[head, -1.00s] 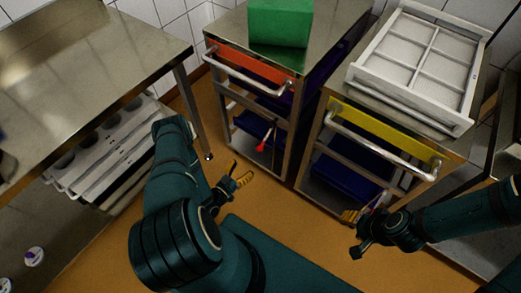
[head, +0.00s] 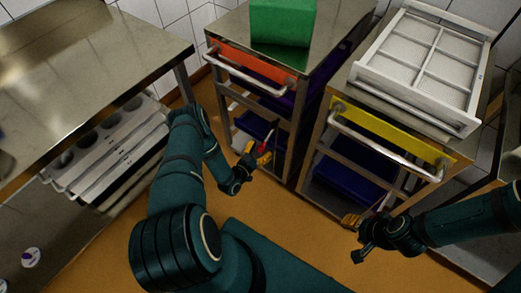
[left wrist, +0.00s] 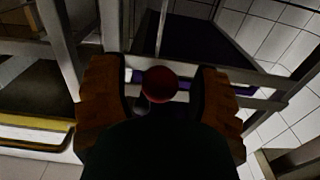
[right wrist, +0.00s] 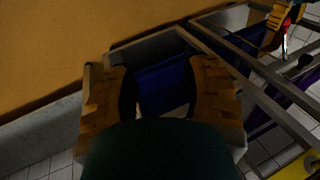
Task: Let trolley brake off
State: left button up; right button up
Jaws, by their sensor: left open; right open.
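The trolley with the orange front panel (head: 252,62) stands in the middle of the head view. Its brake lever ends in a round red knob (left wrist: 158,88). My left gripper (head: 262,156) is at this lever on the trolley's near side. In the left wrist view the knob is between the two open fingers, with gaps on both sides; contact cannot be told. The right wrist view also shows the red lever (right wrist: 285,45) beside my left gripper. My right gripper (head: 353,222) is open and low, near the front of the trolley with the yellow panel (head: 388,130).
A green block (head: 283,22) sits on the orange-panel trolley. A white divided mould (head: 420,62) rests on the yellow-panel one. A steel table (head: 90,50) stands left, with white mould trays (head: 105,160) below. Orange-brown floor (head: 290,220) is open in front of the trolleys.

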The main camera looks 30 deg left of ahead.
pick_arm(q)
jog(key=shift+c, duration=0.4)
grip_shut()
jog(key=shift+r, duration=0.1)
